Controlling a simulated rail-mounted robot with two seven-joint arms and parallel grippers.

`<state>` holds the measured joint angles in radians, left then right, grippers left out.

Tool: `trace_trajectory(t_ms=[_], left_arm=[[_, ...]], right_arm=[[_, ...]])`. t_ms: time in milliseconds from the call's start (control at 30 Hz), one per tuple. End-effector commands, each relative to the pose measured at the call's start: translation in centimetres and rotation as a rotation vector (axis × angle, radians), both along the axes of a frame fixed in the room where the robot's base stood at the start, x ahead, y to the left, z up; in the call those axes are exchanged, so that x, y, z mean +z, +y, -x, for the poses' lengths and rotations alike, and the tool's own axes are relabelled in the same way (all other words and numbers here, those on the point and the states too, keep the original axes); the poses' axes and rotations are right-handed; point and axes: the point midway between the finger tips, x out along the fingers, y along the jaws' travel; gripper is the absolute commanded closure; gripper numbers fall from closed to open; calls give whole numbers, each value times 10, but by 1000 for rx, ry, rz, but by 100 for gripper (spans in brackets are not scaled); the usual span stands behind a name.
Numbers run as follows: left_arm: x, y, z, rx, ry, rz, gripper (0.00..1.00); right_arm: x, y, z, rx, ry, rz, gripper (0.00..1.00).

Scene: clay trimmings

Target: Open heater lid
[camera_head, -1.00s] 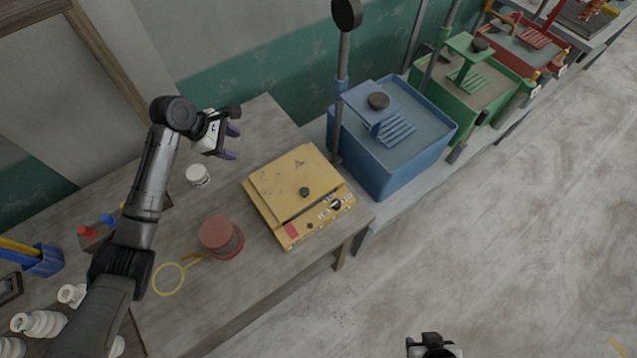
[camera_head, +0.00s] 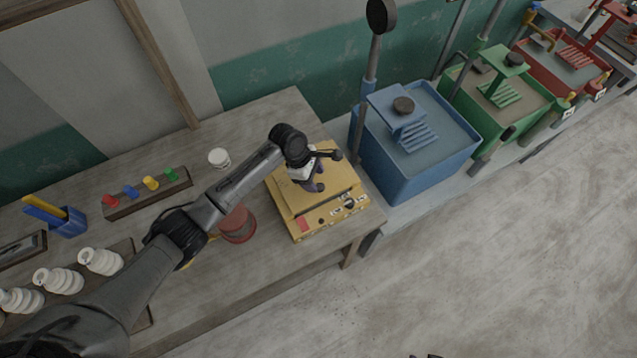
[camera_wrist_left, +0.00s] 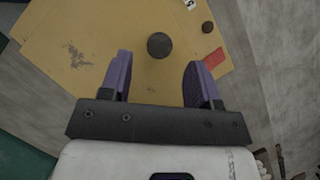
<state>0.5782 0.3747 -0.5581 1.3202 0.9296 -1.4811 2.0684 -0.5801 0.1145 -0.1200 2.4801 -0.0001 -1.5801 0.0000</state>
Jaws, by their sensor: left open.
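The yellow heater (camera_head: 328,218) stands on the wooden table, with a control panel along its front. Its flat lid (camera_head: 290,198) lies shut on top. The dark round lid knob (camera_wrist_left: 159,45) shows in the left wrist view, centred just past the fingertips. My left gripper (camera_head: 317,187) is over the lid and hides the knob in the head view. Its purple fingers are open on either side of the knob's line (camera_wrist_left: 158,72), with nothing between them. Whether they touch the lid, I cannot tell. Only a dark sliver of my right gripper (camera_head: 430,356) shows at the bottom edge.
A red round container (camera_head: 237,225) stands left of the heater, below my left arm. A white jar (camera_head: 219,158) is behind it. A blue tub (camera_head: 415,165) stands close to the heater's right. White stacked pieces (camera_head: 60,280) are at the left.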

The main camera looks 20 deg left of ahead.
Motion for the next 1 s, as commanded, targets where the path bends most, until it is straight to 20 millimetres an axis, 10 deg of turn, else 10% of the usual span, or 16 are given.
trace_trajectory(t_ms=[733, 1000], left_arm=[[-34, -14, -1, 0, -1, 0, 44], [-34, -14, -1, 0, -1, 0, 70]], right_arm=[[-2, -3, 0, 6, -1, 10, 57], [-2, -3, 0, 6, 0, 8, 57]])
